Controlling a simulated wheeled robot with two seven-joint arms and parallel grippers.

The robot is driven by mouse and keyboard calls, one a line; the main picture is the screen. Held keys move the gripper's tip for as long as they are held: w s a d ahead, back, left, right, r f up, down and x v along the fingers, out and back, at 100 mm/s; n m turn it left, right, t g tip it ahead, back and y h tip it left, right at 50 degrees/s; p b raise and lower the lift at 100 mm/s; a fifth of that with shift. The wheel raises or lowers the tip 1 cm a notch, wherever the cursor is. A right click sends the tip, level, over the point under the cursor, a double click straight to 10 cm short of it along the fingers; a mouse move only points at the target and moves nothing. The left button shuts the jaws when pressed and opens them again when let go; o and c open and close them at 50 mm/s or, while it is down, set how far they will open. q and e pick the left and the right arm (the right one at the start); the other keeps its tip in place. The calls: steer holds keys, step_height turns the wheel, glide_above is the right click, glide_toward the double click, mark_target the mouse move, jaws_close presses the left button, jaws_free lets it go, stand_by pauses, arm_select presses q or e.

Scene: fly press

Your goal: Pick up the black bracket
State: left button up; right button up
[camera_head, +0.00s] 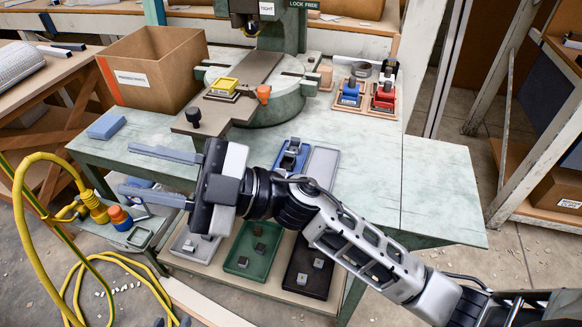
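My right gripper (126,168) reaches in from the lower right, pointing left across the front of the bench. Its two long grey fingers are wide apart with nothing between them. A small dark piece (291,150) that may be the black bracket sits in a blue tray (281,165) behind and to the right of the gripper's body. It is small, and its exact shape is unclear. Dark parts (259,248) also lie in a green tray (236,262) below the wrist. My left gripper is not seen.
A green press (285,100) stands at the back with a yellow block (224,86) on its plate. A cardboard box (160,70) is at the left and a blue block (106,126) in front of it. Red and blue fixtures (383,97) stand at right. The bench's right end (440,185) is clear.

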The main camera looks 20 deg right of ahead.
steer(key=s+a+f+n+g+h, duration=0.2)
steer(key=s+a+n+g+h, duration=0.15)
steer(key=n+g, duration=0.35)
steer(key=m+t+h+b, duration=0.35)
steer(key=t+h, duration=0.35)
steer(key=h, duration=1.5)
glide_toward(287, 161)
steer(key=shift+b+x, duration=1.1)
steer(key=shift+b, duration=0.15)
steer(key=x, duration=0.5)
steer(key=shift+f, duration=0.25)
steer(key=shift+w+d+f, duration=0.1)
steer(key=shift+w+f, duration=0.05)
steer(key=shift+f, duration=0.2)
arm_select(q)
steer(key=shift+w+d+f+t+h, duration=0.1)
steer(key=shift+d+f+t+h, duration=0.1)
steer(key=shift+f, duration=0.4)
steer(key=shift+w+d+f+t+h, duration=0.1)
steer(key=shift+f+t, duration=0.1)
steer(key=shift+f, duration=0.35)
arm_select(e)
steer(key=c, duration=0.6)
